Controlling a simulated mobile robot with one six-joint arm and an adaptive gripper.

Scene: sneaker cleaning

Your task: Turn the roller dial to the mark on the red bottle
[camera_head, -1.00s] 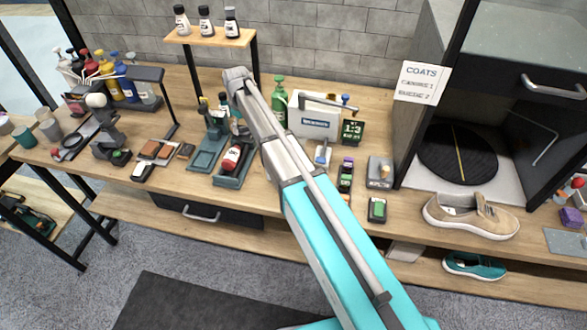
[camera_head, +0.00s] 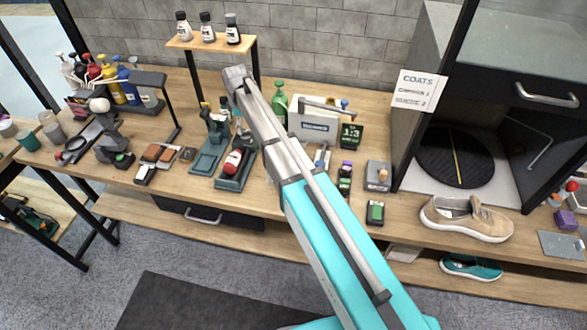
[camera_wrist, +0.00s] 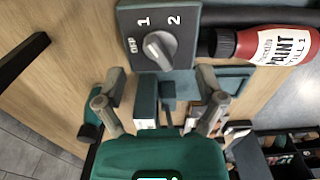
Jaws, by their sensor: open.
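The roller dial (camera_wrist: 160,50) is a grey round knob on a dark plate at the top of the wrist view, marked OFF, 1 and 2. A pale mark on the knob faces the OFF and 1 side; I cannot tell exactly which it meets. The red bottle (camera_wrist: 224,43) lies right of the dial, with a white label reading PAINT and a line ending in 1. In the head view the bottle (camera_head: 234,160) lies on a dark teal stand. My gripper (camera_wrist: 161,76) is open and empty, its fingers apart below the dial, not closed on the knob.
In the head view, a wooden workbench (camera_head: 275,198) carries brushes, bottles and small devices. A beige sneaker (camera_head: 465,218) stands at its right, near a dark cabinet with a round turntable (camera_head: 455,158). A small shelf (camera_head: 205,44) holds bottles at the back.

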